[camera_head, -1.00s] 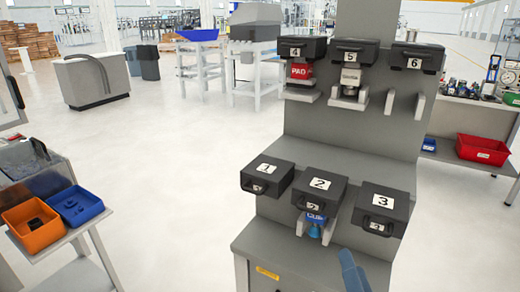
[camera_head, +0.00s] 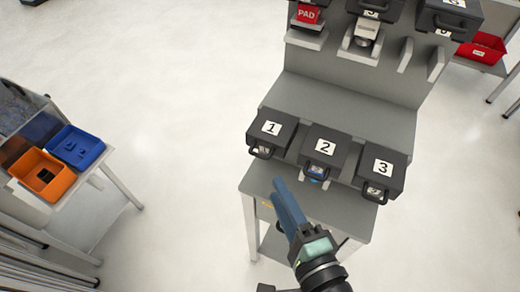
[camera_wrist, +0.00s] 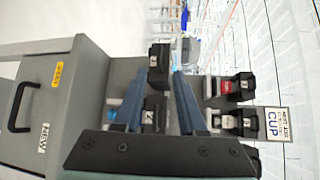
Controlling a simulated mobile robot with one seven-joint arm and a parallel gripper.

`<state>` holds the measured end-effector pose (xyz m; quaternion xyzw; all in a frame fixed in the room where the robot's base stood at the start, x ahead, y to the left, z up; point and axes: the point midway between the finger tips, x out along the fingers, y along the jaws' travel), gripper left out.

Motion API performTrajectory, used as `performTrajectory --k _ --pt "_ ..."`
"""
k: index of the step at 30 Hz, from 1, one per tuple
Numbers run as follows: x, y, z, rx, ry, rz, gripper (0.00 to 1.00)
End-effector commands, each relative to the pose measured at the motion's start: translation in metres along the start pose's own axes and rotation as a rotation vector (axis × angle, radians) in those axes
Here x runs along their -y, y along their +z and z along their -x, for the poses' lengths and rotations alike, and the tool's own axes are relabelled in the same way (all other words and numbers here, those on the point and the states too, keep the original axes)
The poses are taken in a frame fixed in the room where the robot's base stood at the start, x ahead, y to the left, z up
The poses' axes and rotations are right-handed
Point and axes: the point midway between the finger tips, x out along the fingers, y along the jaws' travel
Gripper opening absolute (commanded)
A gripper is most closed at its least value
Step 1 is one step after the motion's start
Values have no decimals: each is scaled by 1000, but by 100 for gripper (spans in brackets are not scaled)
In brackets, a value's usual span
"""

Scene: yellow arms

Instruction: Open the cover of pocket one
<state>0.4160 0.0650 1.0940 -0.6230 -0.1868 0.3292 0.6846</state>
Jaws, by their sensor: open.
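The cover of pocket one (camera_head: 272,128) is a black box lid with a white "1" label and a handle at its front. It is shut, at the left end of the lower row. Covers two (camera_head: 325,147) and three (camera_head: 382,168) sit to its right, also shut. My gripper (camera_head: 280,188) is open and empty, with blue fingers, in front of and below covers one and two, apart from them. In the wrist view, turned sideways, the open fingers (camera_wrist: 160,71) point toward the row, with cover one (camera_wrist: 158,54) between and beyond their tips.
The grey stand (camera_head: 345,105) carries the upper row with a red PAD item (camera_head: 308,14). An orange bin (camera_head: 42,174) and a blue bin (camera_head: 75,147) sit on a table at left. A red bin (camera_head: 482,48) is at upper right. Floor left of the stand is clear.

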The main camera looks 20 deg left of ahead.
Motion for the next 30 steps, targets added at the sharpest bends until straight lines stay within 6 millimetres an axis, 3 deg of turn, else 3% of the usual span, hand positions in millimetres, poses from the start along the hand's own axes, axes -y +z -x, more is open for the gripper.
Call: performTrajectory --k 6,12,18,26,30 --pt "4 2 -48 4 -1 2 40" --pt "2 1 -79 1 -1 3 40" --pt "1 1 -91 0 -1 3 40" --pt "1 0 -92 0 0 3 40" --pt "1 0 -92 0 0 3 17"
